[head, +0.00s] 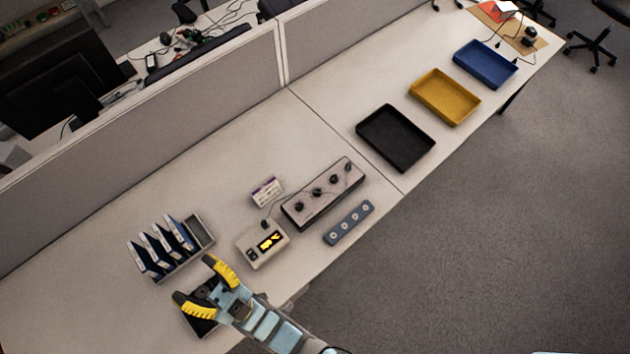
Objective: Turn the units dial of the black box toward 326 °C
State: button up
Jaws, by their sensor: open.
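A long box (318,207) with a grey-brown top and dark sides lies on the table right of centre. It carries several small black dials (317,193) in a row; their settings are too small to read, and I cannot tell which is the units dial. My gripper (192,278), with yellow fingers, is open at the lower left, well away from this box. A dark, black box-like thing (198,325) lies under my gripper and is mostly hidden by it. I cannot tell which of the two is the task's black box.
A beige meter (249,256) with a lit yellow display stands between my gripper and the long box. A grey strip (340,228) with round buttons, a small white label block (266,191) and a folder rack (198,233) are near. Black tray (372,138), yellow and blue trays lie farther right.

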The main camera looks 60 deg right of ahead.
jog(key=w+d+f+m+g+h+b, duration=0.2)
jog(key=w+d+f+m+g+h, duration=0.1)
jog(key=w+d+f, duration=0.4)
jog(key=w+d+f+m+g+h+b, duration=0.25)
jog(key=w+d+g, duration=0.2)
jog(key=w, duration=0.45)
jog(key=w+d+f+m+g+h+b, duration=0.2)
jog(key=w+d+f+g+h, duration=0.1)
jog(key=w+d+f, duration=0.4)
jog(key=w+d+f+m+g+y+b, duration=0.1)
jog(key=w+d+f+m+g+b, duration=0.25)
jog(key=d+f, duration=0.5)
jog(key=w+d+f+m+g+y+b, duration=0.1)
jog(key=w+d+f+g+b, duration=0.35)
jog(key=d, duration=0.75)
jog(key=d+f+m+g+y+b, duration=0.1)
jog(key=d+f+g+y, duration=0.1)
jog(key=d+f+g, duration=0.35)
jog(key=m+g+y+b, duration=0.4)
jog(key=g+y+b, duration=0.2)
jog(key=g+b, duration=0.2)
send_over(334, 177)
notch_tip(334, 177, down, 4)
notch_tip(334, 177, down, 16)
jog(key=b, duration=0.4)
jog(key=shift+a+r, duration=0.1)
jog(key=shift+r, duration=0.1)
jog(key=shift+s+f+b, duration=0.1)
jog(key=shift+f+b, duration=0.35)
jog(key=shift+f, duration=0.35)
